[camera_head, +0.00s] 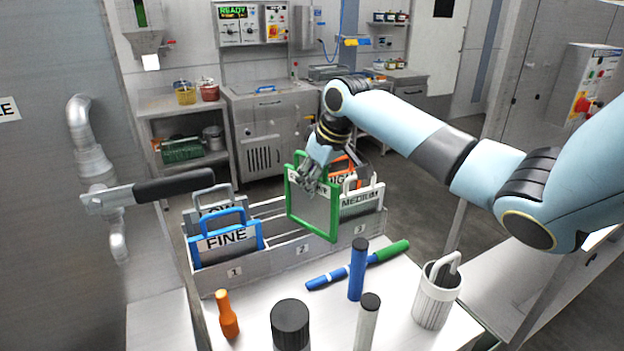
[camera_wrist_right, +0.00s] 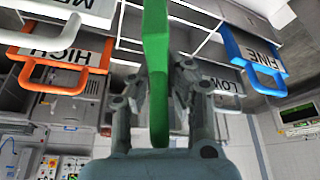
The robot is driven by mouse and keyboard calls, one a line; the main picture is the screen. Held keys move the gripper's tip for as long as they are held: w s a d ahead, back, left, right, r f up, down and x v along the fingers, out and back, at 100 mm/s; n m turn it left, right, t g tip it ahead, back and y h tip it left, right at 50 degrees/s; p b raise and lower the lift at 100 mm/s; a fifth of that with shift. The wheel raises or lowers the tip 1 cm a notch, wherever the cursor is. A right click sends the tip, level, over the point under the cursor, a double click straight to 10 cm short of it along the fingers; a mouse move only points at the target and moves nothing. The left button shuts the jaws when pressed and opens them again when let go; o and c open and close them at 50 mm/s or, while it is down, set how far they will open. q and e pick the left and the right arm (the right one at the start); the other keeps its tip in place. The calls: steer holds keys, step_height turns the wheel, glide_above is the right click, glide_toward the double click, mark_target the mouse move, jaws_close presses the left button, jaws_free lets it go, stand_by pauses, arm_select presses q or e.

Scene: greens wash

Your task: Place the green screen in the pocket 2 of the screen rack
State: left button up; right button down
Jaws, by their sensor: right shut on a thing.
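The green screen (camera_head: 311,208) is a grey panel in a green frame, and it also shows edge-on in the right wrist view (camera_wrist_right: 157,60). My right gripper (camera_head: 310,176) is shut on its top part and hides much of its label. The screen hangs roughly upright, its lower edge overlapping the front wall near pocket 2 in the head view; I cannot tell its exact height or depth there. The screen rack (camera_head: 290,252) is grey, with front labels 1, 2 and 3. My left gripper is not in view.
The blue FINE screen (camera_head: 226,241) stands in pocket 1 and the MEDIUM screen (camera_head: 360,203) in pocket 3. The grey LOW screen (camera_wrist_right: 222,87) and orange HIGH screen (camera_wrist_right: 60,58) stand in the back row.

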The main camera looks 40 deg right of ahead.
steer(key=c, duration=1.3)
jaws_free()
steer(key=shift+f, duration=0.1)
steer(key=b+v, duration=0.3)
steer(key=v, duration=0.2)
steer(key=shift+s+a, duration=0.1)
steer(key=shift+s, duration=0.05)
steer(key=v, duration=0.5)
steer(key=shift+s+r, duration=0.1)
steer(key=shift+r, duration=0.2)
steer(key=shift+a, duration=0.1)
